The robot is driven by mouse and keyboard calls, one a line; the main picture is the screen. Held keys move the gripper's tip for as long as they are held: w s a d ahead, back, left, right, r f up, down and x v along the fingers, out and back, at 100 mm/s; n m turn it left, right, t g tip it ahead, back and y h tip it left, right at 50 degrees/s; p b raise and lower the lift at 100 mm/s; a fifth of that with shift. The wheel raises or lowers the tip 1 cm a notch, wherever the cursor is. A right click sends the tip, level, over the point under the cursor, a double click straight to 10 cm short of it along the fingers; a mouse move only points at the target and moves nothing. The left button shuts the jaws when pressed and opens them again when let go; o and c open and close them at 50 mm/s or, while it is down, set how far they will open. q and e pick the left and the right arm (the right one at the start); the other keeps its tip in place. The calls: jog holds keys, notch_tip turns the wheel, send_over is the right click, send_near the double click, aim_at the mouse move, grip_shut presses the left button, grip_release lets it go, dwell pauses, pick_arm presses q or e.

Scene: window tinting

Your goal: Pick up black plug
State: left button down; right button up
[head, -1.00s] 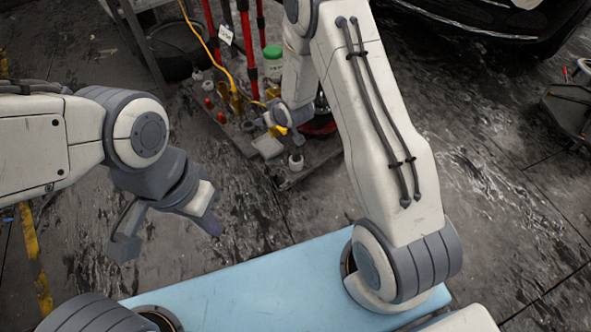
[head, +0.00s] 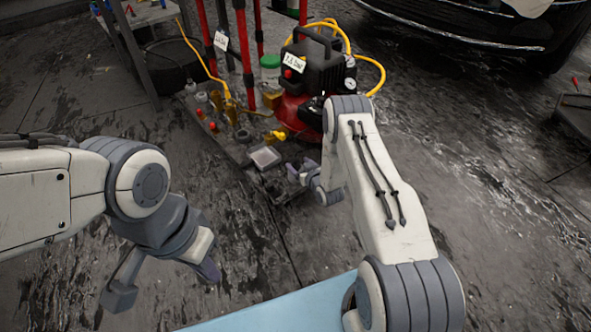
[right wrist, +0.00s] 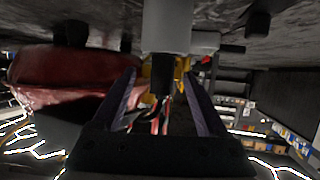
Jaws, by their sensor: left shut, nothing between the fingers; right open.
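My right gripper (head: 297,172) is low over the near edge of the dark floor platform, partly hidden by its own wrist. In the right wrist view the right gripper (right wrist: 159,75) is open, its purple fingers apart. A pale grey cylinder (right wrist: 166,28) with a black part (right wrist: 161,80) at its end shows between and beyond the fingers. I cannot tell whether that black part is the plug, or whether the fingers touch it. No black plug stands out clearly in the head view. My left gripper (head: 208,268) is shut and empty, above the floor at left.
A red and black compressor (head: 322,68) with a yellow hose stands on the platform, close behind the right gripper. Red posts (head: 243,45), a green-lidded jar (head: 270,66), a pale tray (head: 265,157) and small bottles stand nearby. A light-blue surface (head: 290,308) is in front.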

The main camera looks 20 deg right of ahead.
aim_at(293, 161)
jog(key=b+x, duration=0.4)
jog(key=shift+w+a+f, duration=0.2)
jog(key=shift+a+f, duration=0.05)
jog(key=shift+f, duration=0.05)
jog(key=shift+w, duration=0.5)
grip_shut()
